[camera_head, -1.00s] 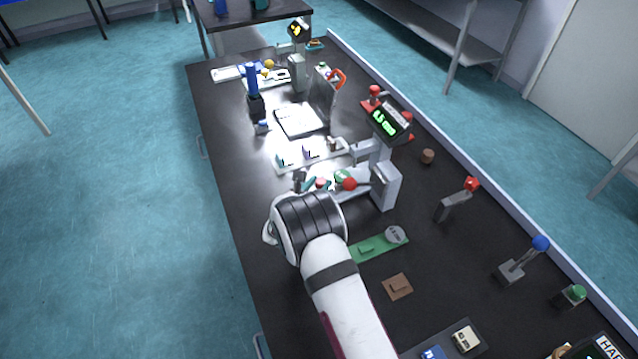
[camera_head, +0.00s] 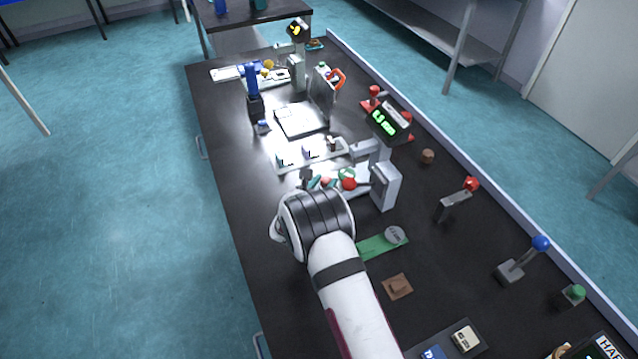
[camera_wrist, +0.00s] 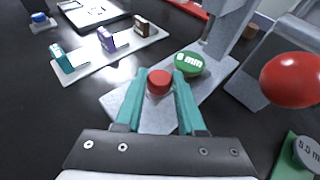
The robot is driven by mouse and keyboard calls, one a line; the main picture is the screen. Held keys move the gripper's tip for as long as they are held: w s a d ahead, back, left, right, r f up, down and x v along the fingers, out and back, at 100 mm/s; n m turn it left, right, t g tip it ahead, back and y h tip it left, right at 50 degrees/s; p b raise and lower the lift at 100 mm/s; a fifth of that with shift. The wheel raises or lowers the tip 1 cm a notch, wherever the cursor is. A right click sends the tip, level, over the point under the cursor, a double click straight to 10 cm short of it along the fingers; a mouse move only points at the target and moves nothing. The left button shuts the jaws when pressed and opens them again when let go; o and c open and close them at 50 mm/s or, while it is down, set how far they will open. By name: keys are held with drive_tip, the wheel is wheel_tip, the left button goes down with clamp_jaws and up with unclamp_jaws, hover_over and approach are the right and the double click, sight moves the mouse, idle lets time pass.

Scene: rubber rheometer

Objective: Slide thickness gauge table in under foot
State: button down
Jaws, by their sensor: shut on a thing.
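The gauge table is a flat grey plate (camera_wrist: 212,92) with a red knob (camera_wrist: 159,80) and a green disc (camera_wrist: 189,64) marked as 6 mm. My gripper (camera_wrist: 158,92) has its teal fingers shut on the red knob, one on each side. A grey upright part (camera_wrist: 228,30) of the gauge stands just beyond the green disc. I cannot make out the foot's underside or its gap to the disc.
A red ball (camera_wrist: 292,80) is close at the right of the wrist view. A white strip (camera_wrist: 110,50) with small coloured blocks lies beyond the plate at left. A green plate with a grey disc (camera_head: 394,234) lies in front of the gauge. The left table side is clear.

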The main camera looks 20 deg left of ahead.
drive_tip(key=shift+w+d, duration=0.8)
drive_tip(key=shift+d, duration=0.05)
drive_tip(key=c, duration=0.5)
unclamp_jaws()
drive_tip(key=v, duration=1.5)
drive_tip(key=shift+s+r, duration=0.2)
drive_tip(key=shift+s, duration=0.15)
